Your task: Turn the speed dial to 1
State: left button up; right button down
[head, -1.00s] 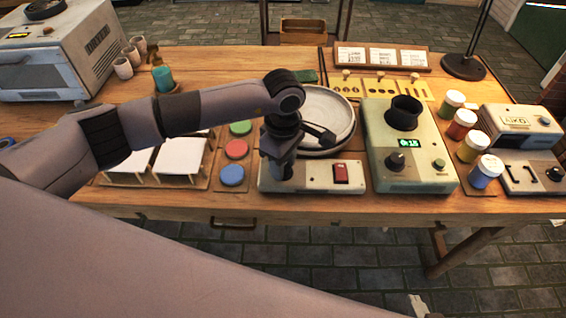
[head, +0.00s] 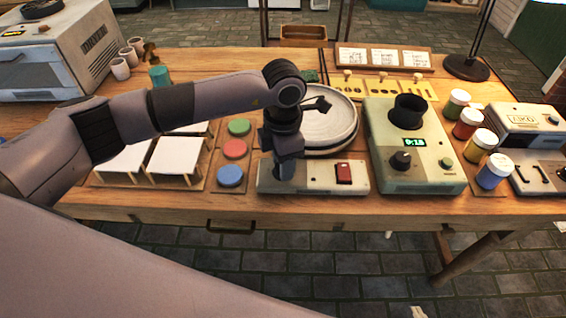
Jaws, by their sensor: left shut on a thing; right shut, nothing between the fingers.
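The pottery wheel's pale control box (head: 322,178) stands at the table's front, with a red switch (head: 344,173) on its right part. My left gripper (head: 284,177) points down onto the left part of this box. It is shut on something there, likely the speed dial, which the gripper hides. The dial's markings and setting cannot be read. The round grey wheel plate (head: 332,118) lies behind the box, partly covered by my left wrist. My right gripper cannot be made out.
Right of the wheel stands a green-grey machine (head: 420,179) with a black knob (head: 401,160) and a lit display. Paint jars (head: 480,146) stand beyond it. Colored discs (head: 235,149) and white tiles (head: 172,160) lie left, under my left arm.

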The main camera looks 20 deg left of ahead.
pick_arm(q)
jog(key=n, duration=0.4)
jog(key=shift+n+b, duration=0.3)
jog(key=shift+b, duration=0.1)
jog(key=n, duration=0.3)
jog(key=shift+n, duration=1.8)
jog(key=shift+r, duration=0.1)
jog(key=o, duration=1)
jog(key=shift+o, duration=0.2)
